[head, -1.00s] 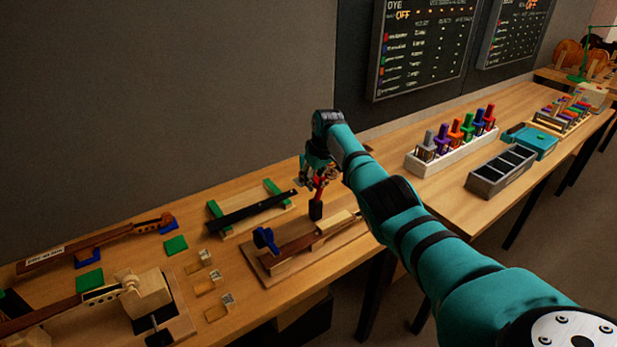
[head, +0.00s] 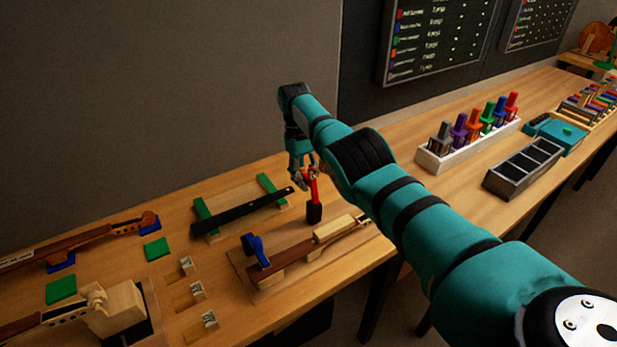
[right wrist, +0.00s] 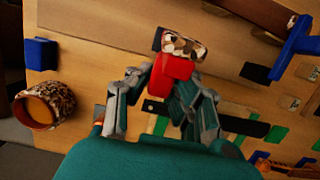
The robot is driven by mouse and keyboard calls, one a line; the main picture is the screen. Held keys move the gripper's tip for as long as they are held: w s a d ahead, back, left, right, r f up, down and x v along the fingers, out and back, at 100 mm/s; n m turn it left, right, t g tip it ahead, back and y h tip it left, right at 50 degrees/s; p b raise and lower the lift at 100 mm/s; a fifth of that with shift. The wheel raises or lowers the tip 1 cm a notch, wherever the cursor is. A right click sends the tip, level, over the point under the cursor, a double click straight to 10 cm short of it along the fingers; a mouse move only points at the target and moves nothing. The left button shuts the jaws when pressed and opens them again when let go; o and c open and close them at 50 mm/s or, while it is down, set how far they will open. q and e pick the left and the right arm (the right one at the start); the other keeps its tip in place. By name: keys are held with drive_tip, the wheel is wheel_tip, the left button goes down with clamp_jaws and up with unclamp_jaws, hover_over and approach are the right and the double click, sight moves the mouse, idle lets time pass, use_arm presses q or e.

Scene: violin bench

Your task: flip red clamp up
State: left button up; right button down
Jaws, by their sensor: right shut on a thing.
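The red clamp (head: 312,190) shows in the head view as a red bar with a dark block at its lower end. It stands nearly upright, its top leaning slightly left, just behind the violin neck on its wooden base. My right gripper (head: 304,176) comes from above and is shut on its upper part. In the right wrist view the red clamp (right wrist: 172,74) sits between the fingers of my right gripper (right wrist: 163,84), with a mottled round end beyond it. I cannot tell whether its lower end touches anything. My left gripper is not in view.
A black fingerboard (head: 240,213) lies on a board with green blocks, left of the clamp. A blue clamp (head: 254,248) stands on the neck's base (head: 262,290). A white rack (head: 440,160) of coloured clamps and a grey compartment tray (head: 500,183) are to the right.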

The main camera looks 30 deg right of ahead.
sight(305, 174)
drive_tip(key=shift+f, duration=0.1)
drive_tip(key=c, duration=1.2)
unclamp_jaws()
drive_tip(key=shift+o, duration=0.2)
drive_tip(key=v, duration=0.3)
drive_tip(key=s+v, duration=0.1)
drive_tip(key=v, duration=0.2)
drive_tip(key=s+v, duration=0.1)
drive_tip(key=v, duration=0.2)
drive_tip(key=shift+r, duration=0.6)
